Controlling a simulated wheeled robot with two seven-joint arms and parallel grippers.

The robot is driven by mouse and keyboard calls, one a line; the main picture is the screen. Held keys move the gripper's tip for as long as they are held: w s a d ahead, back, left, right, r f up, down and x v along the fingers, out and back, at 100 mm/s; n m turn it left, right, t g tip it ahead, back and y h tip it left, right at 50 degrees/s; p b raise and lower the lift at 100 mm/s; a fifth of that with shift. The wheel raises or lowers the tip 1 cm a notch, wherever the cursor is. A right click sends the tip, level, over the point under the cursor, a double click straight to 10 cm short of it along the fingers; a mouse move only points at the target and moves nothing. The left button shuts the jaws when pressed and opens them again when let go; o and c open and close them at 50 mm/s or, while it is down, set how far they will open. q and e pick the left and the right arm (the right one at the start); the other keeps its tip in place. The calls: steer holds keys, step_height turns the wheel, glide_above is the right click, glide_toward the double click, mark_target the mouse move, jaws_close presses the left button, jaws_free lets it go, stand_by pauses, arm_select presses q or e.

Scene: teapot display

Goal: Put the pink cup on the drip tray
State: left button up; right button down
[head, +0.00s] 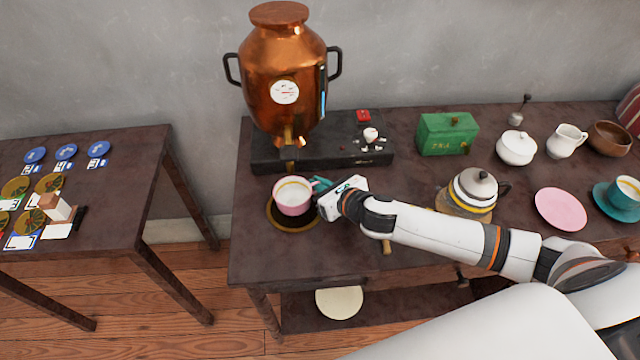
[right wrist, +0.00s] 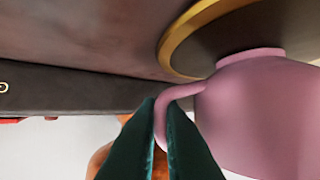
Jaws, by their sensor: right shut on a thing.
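The pink cup (head: 292,198) is upright over the round drip tray (head: 272,218), which is dark with a gold rim. In the right wrist view the cup (right wrist: 262,115) shows large, with its foot close against the dark disc of the tray (right wrist: 190,32); I cannot tell whether they touch. My right gripper (head: 318,186) comes from the right and is shut on the cup's handle. Its dark green fingers (right wrist: 162,108) pinch the handle in the right wrist view. My left gripper is not in view.
A copper urn (head: 283,70) on a black base (head: 325,148) stands just behind the tray. A teapot (head: 472,192), green tin (head: 446,134), pink saucer (head: 560,208) and white sugar bowl (head: 516,148) stand to the right. A second table (head: 120,180) is at left.

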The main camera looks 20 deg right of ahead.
steer(key=shift+f, duration=0.15)
steer(key=c, duration=1.6)
jaws_free()
steer(key=shift+r, duration=0.25)
steer(key=v, duration=1)
steer(key=shift+s+d, duration=0.1)
steer(key=shift+s, duration=0.2)
steer(key=shift+s+d+r, duration=0.15)
steer(key=shift+s+r, duration=0.15)
steer(key=shift+s, duration=0.25)
